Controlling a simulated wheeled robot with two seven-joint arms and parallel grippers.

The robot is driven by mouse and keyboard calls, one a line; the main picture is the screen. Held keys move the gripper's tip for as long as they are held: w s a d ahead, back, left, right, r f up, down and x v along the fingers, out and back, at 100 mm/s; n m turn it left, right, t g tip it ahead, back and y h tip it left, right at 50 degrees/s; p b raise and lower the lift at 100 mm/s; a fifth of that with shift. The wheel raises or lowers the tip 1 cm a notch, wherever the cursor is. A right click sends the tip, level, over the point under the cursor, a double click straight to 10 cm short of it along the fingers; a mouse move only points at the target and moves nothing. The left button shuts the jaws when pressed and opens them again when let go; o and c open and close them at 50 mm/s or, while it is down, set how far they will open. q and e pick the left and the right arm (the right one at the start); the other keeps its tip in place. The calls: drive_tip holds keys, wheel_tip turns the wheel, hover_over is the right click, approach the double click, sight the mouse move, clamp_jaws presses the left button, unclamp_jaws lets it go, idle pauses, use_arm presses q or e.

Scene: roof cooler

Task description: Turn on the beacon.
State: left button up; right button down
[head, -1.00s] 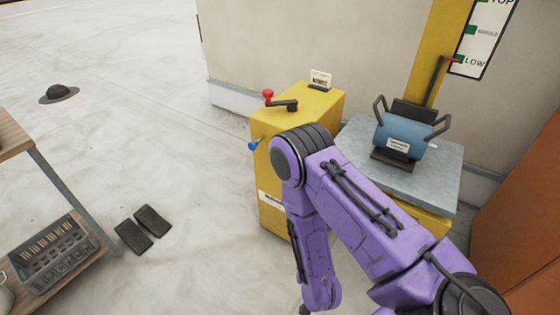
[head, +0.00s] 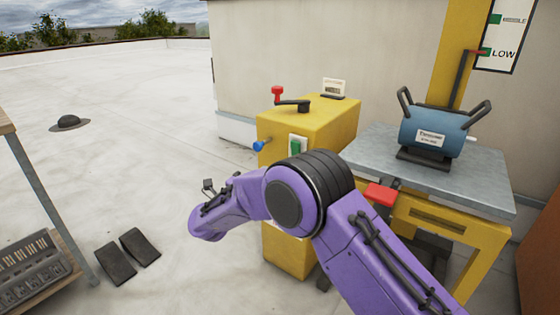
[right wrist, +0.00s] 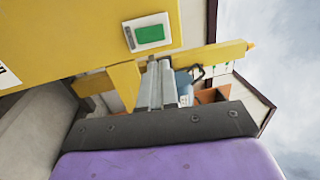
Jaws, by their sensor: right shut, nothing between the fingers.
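No beacon that I can make out shows in either view. A yellow cabinet (head: 330,128) stands against the wall, with a green switch (head: 296,146) on a white plate on its front. The green switch also shows in the right wrist view (right wrist: 149,33), on the yellow face. My right gripper (right wrist: 160,65) is shut and empty; its fingers appear below the switch plate in the wrist view, apart from it. In the head view my right arm reaches in front of the cabinet and its fingers are not clear. My left gripper is not in view.
The cabinet carries a red-knobbed crank (head: 292,101), a blue knob (head: 261,145) and a small sign (head: 334,88). A blue cylindrical machine (head: 432,132) sits on a grey-topped lift table (head: 375,152) to the right.

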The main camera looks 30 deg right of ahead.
drive_tip(key=b+x, duration=0.3)
drive_tip(key=x, duration=1)
drive_tip(key=shift+w+d+f, duration=0.1)
drive_tip(key=shift+f, duration=0.05)
drive_tip(key=shift+d, duration=0.15)
drive_tip(key=shift+w+d+r+y+p, duration=0.15)
drive_tip(key=shift+r+p, duration=0.15)
drive_tip(key=shift+p, duration=0.2)
drive_tip(key=shift+d+r+y+p, duration=0.15)
drive_tip(key=shift+r+p, duration=0.15)
drive_tip(key=shift+p, duration=0.2)
drive_tip(key=shift+a+f+b, duration=0.1)
drive_tip(key=shift+f+b, duration=0.2)
drive_tip(key=shift+f, duration=0.05)
drive_tip(key=shift+a+r, duration=0.1)
drive_tip(key=shift+a, duration=0.15)
drive_tip(key=p, duration=0.4)
approach(295, 145)
drive_tip(key=s+a+r, duration=0.2)
drive_tip(key=a+r, duration=0.1)
drive_tip(key=a, duration=0.3)
drive_tip(key=shift+s, duration=0.25)
